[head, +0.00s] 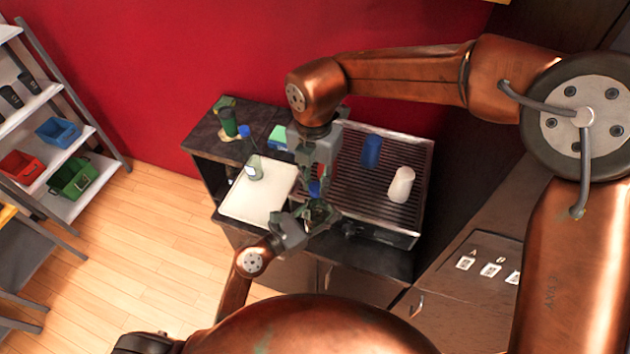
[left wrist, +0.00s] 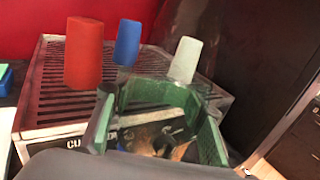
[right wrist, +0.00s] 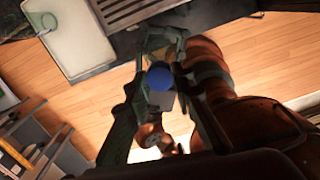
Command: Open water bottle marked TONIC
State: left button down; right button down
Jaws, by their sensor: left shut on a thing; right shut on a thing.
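A bottle with a round blue cap is held between my two grippers; the cap (head: 315,188) also shows in the right wrist view (right wrist: 160,77). My left gripper (head: 316,212) is shut on the bottle's body from the front; its green fingers show in the left wrist view (left wrist: 158,125). My right gripper (head: 315,178) reaches down from above and is shut at the blue cap. The bottle's body is mostly hidden, and no TONIC label is readable.
Right of the grippers is a slatted rack (head: 395,220) with a blue cup (head: 371,150) and a white cup (head: 402,184); a red cup (left wrist: 84,55) shows in the left wrist view. A dark green bottle (head: 228,121) stands at the back left. Shelves (head: 95,185) with bins are far left.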

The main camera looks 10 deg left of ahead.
jog(key=c, duration=1.7)
grip_release()
jog(key=shift+r, duration=2.3)
notch_tip(320, 180, up, 3)
jog(key=m, duration=0.2)
jog(key=shift+s+m, duration=0.1)
jog(key=shift+m, duration=0.3)
notch_tip(320, 180, down, 8)
jog(key=shift+r, duration=0.2)
jog(key=shift+c, duration=0.7)
